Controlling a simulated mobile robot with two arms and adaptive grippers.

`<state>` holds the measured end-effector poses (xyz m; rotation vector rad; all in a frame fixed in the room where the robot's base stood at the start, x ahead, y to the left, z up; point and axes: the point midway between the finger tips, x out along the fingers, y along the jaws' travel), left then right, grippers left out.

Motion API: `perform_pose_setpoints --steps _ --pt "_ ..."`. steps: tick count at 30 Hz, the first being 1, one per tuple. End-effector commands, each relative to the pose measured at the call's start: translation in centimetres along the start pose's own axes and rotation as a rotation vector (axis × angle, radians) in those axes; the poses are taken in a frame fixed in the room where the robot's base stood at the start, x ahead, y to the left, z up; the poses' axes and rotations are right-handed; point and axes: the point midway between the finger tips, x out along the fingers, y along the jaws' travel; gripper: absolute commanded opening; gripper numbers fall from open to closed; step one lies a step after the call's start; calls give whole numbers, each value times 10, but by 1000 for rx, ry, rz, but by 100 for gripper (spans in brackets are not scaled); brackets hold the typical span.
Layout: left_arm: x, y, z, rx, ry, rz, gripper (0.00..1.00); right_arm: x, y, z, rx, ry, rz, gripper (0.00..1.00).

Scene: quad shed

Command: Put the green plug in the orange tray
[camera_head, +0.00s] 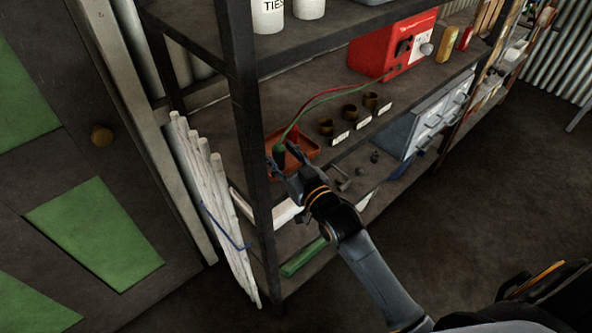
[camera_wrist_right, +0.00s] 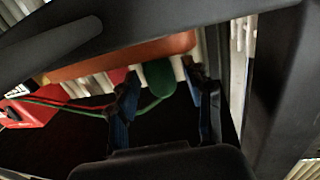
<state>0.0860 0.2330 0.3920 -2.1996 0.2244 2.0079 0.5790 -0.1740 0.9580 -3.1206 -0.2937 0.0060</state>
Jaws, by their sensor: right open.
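The orange tray (camera_head: 303,142) sits on the middle shelf beside the dark front post. The green plug (camera_head: 279,154) is at the tray's left front edge, on a green cable that curves to the red box. I cannot tell whether it rests in the tray or hangs at its rim. My right gripper (camera_head: 284,168) is open at the plug. In the right wrist view, the plug (camera_wrist_right: 158,77) shows between and beyond the spread fingers (camera_wrist_right: 158,103), with the orange tray (camera_wrist_right: 125,58) behind it. My left gripper is not in view.
The red box (camera_head: 393,52) stands further right on the shelf. Several dark round holders (camera_head: 349,112) with white labels stand between it and the tray. The shelf post (camera_head: 247,110) is close left of my gripper. White poles (camera_head: 215,190) lean beside the post.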

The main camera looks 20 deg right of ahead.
Motion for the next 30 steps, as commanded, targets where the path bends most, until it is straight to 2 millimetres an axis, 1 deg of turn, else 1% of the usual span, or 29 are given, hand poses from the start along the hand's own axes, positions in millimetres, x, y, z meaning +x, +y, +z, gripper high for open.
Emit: perform_pose_setpoints --steps 1,3,9,12,15,19,26,28,29,30 --pt "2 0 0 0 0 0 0 -12 0 2 -1 -2 0 51" --pt "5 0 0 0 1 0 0 -28 0 3 -1 -3 1 51" --pt "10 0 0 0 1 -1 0 -70 0 2 0 -2 0 51" --pt "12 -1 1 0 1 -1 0 -86 0 2 0 -1 1 51" --pt "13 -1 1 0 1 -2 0 -96 0 1 0 0 0 51" --pt "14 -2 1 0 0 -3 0 -102 0 0 0 0 0 51" --pt "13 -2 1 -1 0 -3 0 -102 0 1 0 -2 1 51" --pt "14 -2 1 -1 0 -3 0 -101 2 13 1 -24 4 51" --pt "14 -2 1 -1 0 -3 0 -100 2 22 1 -42 7 51" --pt "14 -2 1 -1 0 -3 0 -98 4 40 2 -74 11 51"
